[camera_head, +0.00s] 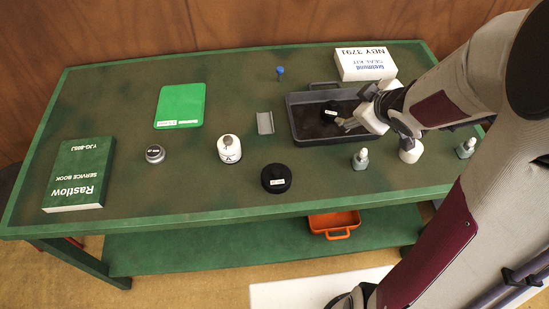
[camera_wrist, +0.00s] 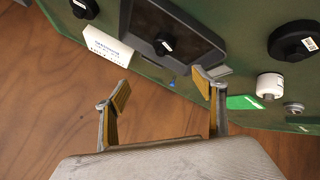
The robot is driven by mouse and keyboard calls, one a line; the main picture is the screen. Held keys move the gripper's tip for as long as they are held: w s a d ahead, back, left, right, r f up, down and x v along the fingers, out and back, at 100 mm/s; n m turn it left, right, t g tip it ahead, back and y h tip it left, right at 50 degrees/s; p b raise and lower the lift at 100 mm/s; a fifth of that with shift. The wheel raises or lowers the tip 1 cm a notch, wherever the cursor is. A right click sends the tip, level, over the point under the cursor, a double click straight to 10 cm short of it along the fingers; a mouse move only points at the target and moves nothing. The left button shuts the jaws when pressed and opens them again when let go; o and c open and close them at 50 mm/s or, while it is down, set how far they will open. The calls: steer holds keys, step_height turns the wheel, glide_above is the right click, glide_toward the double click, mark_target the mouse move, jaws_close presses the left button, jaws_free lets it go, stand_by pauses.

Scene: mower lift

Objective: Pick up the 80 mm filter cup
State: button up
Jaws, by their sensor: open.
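Two black round lidded cups with white labels are in view, and I cannot read which is the 80 mm one. The smaller black cup (camera_head: 331,111) stands in the dark tray (camera_head: 291,118); it also shows in the wrist view (camera_wrist: 163,44). The larger black cup (camera_head: 276,178) stands on the bench near the front edge, and at upper right in the wrist view (camera_wrist: 294,41). My gripper (camera_head: 372,122) is over the tray's right side, partly hidden by my arm. In the wrist view its fingers (camera_wrist: 163,91) are apart with nothing between them.
A white seal kit box (camera_head: 365,65) stands behind the tray. An orange bin (camera_head: 333,222) is below.

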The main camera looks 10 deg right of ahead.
mark_target(277, 172)
steer(key=s+a+f+n+y, duration=0.1)
steer(key=a+f+y, duration=0.1)
steer(key=a+f, duration=0.1)
steer(key=s+a+f+n+g+y, duration=0.1)
steer(key=s+a+f+y, duration=0.1)
steer(key=a+f+y, duration=0.1)
steer(key=s+a+f+n+g+y, duration=0.1)
steer(key=a+f+n+y, duration=0.1)
steer(key=a+f+y, duration=0.1)
steer(key=shift+s+a+f, duration=0.15)
steer(key=shift+a+f, duration=0.15)
steer(key=shift+f, duration=0.3)
steer(key=shift+s+a+f, duration=0.1)
steer(key=shift+a+f, duration=0.15)
steer(key=shift+f, duration=0.35)
steer(key=s+a+y, duration=0.1)
steer(key=s+a+g+y, duration=0.1)
steer(key=s, duration=0.1)
steer(key=s+a+y, duration=0.1)
steer(key=shift+s+a+f+n+g+y, duration=0.15)
steer(key=shift+f+n+g+y, duration=0.15)
steer(key=shift+n+g, duration=0.1)
steer(key=shift+s+a+r+y, duration=0.1)
steer(key=shift+s+a+y, duration=0.2)
steer(key=shift+s+y, duration=0.15)
steer(key=shift+x, duration=1.3)
steer(key=shift+a, duration=0.1)
